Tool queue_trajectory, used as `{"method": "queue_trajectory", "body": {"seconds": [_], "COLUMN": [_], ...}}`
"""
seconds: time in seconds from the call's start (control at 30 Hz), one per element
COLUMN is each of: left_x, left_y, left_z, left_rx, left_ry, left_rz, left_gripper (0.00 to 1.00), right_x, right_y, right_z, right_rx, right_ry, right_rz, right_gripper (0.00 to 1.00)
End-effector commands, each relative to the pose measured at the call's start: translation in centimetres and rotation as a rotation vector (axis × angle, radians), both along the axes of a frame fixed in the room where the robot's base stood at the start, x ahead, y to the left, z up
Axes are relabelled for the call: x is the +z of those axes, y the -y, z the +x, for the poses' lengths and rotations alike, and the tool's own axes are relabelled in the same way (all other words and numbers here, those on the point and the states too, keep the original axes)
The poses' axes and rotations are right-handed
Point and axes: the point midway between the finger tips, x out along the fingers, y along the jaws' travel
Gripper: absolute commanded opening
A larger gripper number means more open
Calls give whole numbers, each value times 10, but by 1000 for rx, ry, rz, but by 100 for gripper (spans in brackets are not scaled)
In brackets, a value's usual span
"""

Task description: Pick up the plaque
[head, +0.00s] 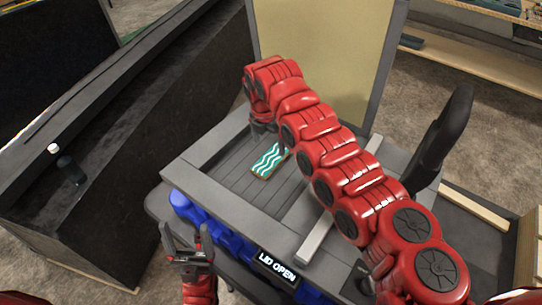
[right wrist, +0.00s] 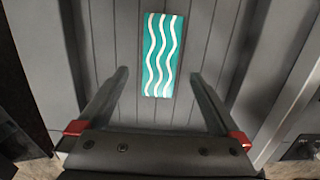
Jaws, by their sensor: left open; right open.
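The plaque (head: 268,161) is a small teal rectangle with white wavy stripes. It lies on the grey slatted floor (head: 231,178) of a shallow grey tray. In the right wrist view the plaque (right wrist: 161,55) lies ahead of and between my open fingers, apart from both. My right gripper (right wrist: 161,82) is open and empty above the slats. In the head view the right arm reaches over the tray and mostly hides that gripper. My left gripper (head: 187,234) is open and empty, low in front of the tray.
A "LID OPEN" label (head: 277,268) is on the tray's front. A raised tan panel (head: 330,50) stands behind it. A grey bar (head: 318,226) runs along the right of the slats. Blue parts (head: 205,222) show under the front edge. A dark counter (head: 150,130) stands at left.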

Motion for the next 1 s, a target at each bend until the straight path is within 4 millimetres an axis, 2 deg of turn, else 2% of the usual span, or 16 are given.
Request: {"method": "queue_trajectory", "body": {"seconds": [0.1,0.23,0.4,0.6,0.83,0.87,1.0], "left_x": [7,12,34,35,34,34,34], "left_y": [0,0,0,0,0,0,0], "left_z": [0,0,0,0,0,0,0], "left_rx": [0,0,0,0,0,0,0], "left_ry": [0,0,0,0,0,0,0], "left_rz": [0,0,0,0,0,0,0], "left_gripper": [78,78,78,78,78,78,78], "right_x": [-12,-18,-42,-65,-67,-67,-67], "right_y": [1,1,2,5,5,5,5], "right_z": [1,1,1,5,6,6,6], "right_rx": [1,2,3,1,1,1,1], "right_ry": [-2,0,-4,2,2,2,2], "right_rz": [-1,0,-1,-1,0,0,0], "right_gripper": [100,100,100,100,100,98,73]}}
